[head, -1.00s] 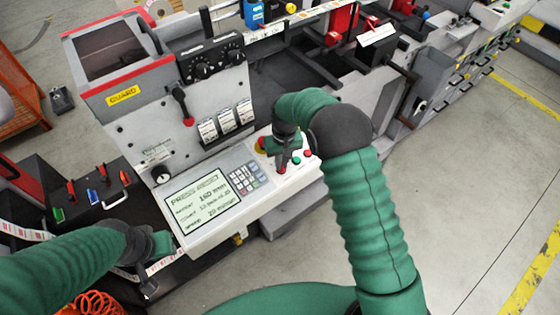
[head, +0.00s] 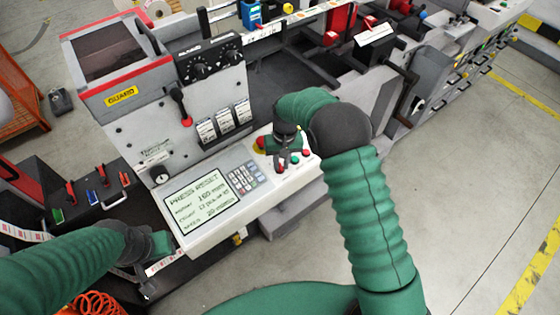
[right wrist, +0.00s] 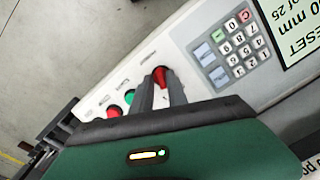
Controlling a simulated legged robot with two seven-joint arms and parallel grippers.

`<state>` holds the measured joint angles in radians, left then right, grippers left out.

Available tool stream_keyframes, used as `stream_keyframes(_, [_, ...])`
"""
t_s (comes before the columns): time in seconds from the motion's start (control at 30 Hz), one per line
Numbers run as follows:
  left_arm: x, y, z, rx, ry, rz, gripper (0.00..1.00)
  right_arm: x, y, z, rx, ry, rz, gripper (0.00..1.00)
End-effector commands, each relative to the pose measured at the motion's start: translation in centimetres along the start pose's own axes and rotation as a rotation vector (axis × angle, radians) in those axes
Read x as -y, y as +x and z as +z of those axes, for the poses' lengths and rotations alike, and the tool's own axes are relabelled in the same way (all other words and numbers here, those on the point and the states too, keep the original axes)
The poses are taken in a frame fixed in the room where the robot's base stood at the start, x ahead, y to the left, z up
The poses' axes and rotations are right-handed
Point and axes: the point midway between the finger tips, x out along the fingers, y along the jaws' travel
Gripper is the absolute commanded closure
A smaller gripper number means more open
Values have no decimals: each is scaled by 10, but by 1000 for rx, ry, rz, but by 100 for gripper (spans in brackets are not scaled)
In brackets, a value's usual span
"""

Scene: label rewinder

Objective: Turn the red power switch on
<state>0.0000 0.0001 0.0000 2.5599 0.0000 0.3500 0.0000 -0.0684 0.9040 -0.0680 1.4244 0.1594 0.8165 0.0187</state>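The red power switch (right wrist: 160,77) is a red knob on the pale control panel (right wrist: 112,86). In the right wrist view it shows between the tips of my right gripper (right wrist: 159,88). One dark finger is on each side of it. I cannot tell whether they touch or grip it. In the head view my right gripper (head: 282,164) is down over the panel, right of the keypad, and mostly hides the switch. My left gripper (head: 147,284) is at the lower left, left of the machine's screen, too small to judge its opening.
The screen (head: 198,200) and keypad (head: 245,177) are left of the switch. Green (right wrist: 130,96) and red (right wrist: 113,110) buttons sit close beside it. A red-handled lever (head: 181,103) hangs on the upright machine face. Open floor lies at right.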

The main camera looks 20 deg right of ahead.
Motion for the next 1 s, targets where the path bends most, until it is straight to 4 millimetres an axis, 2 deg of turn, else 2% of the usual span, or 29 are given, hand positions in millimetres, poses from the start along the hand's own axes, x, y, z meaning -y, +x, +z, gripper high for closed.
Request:
stream_keyframes(0.33, [0, 0, 0, 0, 0, 0, 69, 3, 2, 0, 2, -3, -3, 69])
stream_keyframes(0.47, [0, 2, 1, 0, 0, 0, 69, 2, -8, -2, -3, -3, -4, 69])
stream_keyframes(0.57, [0, 6, 2, 0, 0, 0, 69, 2, -26, -2, -6, -3, -4, 69])
stream_keyframes(0.9, [0, 18, 4, 0, 0, 0, 69, 1, -124, -2, -2, -3, -4, 69])
stream_keyframes(1.0, [0, 19, 5, 0, 0, 0, 69, 1, -146, -2, 1, -3, -4, 69])
